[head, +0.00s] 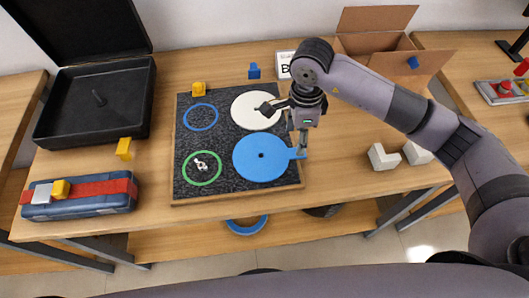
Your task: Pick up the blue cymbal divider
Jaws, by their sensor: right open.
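The blue cymbal divider (258,168), a flat round disc with a small centre hole and a tab at its right edge, lies at the front right of the dark mesh pad (218,147). My right gripper (285,127) is open and empty above the pad's right side. One finger reaches left over the white disc (250,122); the other points down close to the blue tab. I cannot tell whether that finger touches the tab. My left gripper is not in view.
Blue (201,103) and green (187,170) rings mark the pad's left side. An open black case (50,135) and a blue case with a red strap (100,205) stand left. An open cardboard box (360,45) is behind my right arm; white blocks (382,160) sit right.

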